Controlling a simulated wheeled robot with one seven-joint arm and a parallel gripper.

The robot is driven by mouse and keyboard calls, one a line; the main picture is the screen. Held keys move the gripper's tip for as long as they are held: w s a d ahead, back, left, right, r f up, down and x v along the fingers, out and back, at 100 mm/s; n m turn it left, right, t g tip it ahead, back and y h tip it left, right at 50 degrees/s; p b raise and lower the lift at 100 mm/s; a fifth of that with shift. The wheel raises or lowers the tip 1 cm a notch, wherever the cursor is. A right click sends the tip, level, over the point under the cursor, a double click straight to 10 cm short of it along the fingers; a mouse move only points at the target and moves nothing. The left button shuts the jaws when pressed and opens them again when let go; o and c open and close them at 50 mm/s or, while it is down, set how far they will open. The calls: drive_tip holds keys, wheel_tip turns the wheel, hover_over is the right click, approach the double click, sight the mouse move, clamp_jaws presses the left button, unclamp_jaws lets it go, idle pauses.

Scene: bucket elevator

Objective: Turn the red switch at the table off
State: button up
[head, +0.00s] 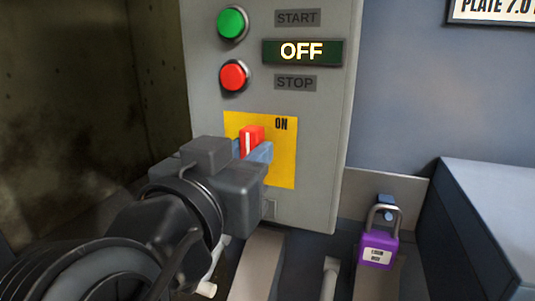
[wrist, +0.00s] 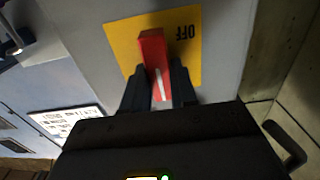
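The red switch (head: 251,137) is a knob handle with a white line, on a yellow plate (head: 284,165) low on the grey control box. The handle stands roughly upright, its white-lined end toward the plate's top, where ON is printed. In the wrist view the red switch (wrist: 152,50) appears inverted, with OFF printed near its far end. My gripper (head: 256,153) is at the handle from below and in front, hiding the plate's lower left. In the wrist view its fingers (wrist: 159,82) lie on both sides of the handle, closed against it.
Above are a green START button (head: 232,23), a red STOP button (head: 235,75) and a lit display (head: 302,52) reading OFF. A purple padlock (head: 379,250) hangs at lower right, beside a blue-grey cabinet (head: 490,215). A dark wall (head: 90,80) stands left.

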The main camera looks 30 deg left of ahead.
clamp_jaws()
drive_tip(key=n+p, duration=0.3)
drive_tip(key=n, duration=0.1)
drive_tip(key=shift+r, duration=0.15)
drive_tip(key=n+p, duration=0.3)
drive_tip(key=n, duration=0.1)
drive_tip(key=shift+a+p, duration=0.2)
drive_tip(key=shift+p, duration=0.15)
drive_tip(key=n, duration=0.3)
drive_tip(key=n+p, duration=0.1)
drive_tip(key=n, duration=0.2)
drive_tip(key=f+n+p, duration=0.1)
drive_tip(key=n, duration=0.2)
drive_tip(key=shift+a+n, duration=0.15)
drive_tip(key=shift+n, duration=0.25)
drive_tip(key=o, duration=0.6)
unclamp_jaws()
